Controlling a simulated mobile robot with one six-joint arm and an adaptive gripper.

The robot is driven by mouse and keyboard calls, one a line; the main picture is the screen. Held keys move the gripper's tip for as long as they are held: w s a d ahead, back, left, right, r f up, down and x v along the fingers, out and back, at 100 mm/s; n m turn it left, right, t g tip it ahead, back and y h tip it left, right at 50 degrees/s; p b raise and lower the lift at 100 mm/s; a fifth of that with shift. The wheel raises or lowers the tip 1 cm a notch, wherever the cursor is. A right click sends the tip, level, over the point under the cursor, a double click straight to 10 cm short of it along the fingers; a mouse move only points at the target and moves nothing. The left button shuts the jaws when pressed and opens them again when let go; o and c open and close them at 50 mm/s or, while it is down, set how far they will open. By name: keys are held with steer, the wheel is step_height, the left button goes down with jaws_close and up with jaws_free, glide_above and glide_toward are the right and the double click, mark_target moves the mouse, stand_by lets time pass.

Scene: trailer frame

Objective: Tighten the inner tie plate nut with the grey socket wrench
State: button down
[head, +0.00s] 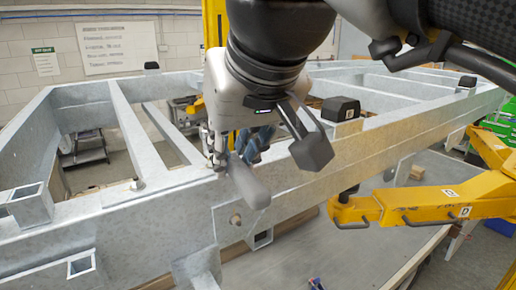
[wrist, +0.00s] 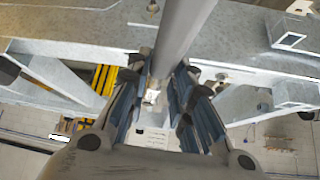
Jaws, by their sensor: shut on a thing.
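My gripper (head: 240,148) is shut on the grey socket wrench (head: 246,183), over the near rail of the trailer frame. The wrench's thick, rounded grey handle points toward the head camera, in front of the rail. In the wrist view my gripper (wrist: 162,75) has its blue-padded fingers on either side of the grey wrench (wrist: 183,28); a pale metal piece shows low between them. A nut (head: 235,219) sits on a plate on the rail's near face, below the handle. Another nut (head: 137,185) is on the rail top to the left. I cannot tell whether the socket touches a nut.
The galvanized trailer frame (head: 330,160) spans the view, with crossbars and open gaps behind the near rail. A yellow arm-like fixture (head: 420,205) stands at the right, close to the rail. A black-capped block (head: 340,108) is on the frame, right of my gripper.

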steer(key=shift+r, duration=0.1)
step_height(320, 180, up, 4)
steer(key=p, duration=0.3)
steer(key=shift+p, duration=0.4)
steer(key=c, duration=1.9)
jaws_free()
jaws_close()
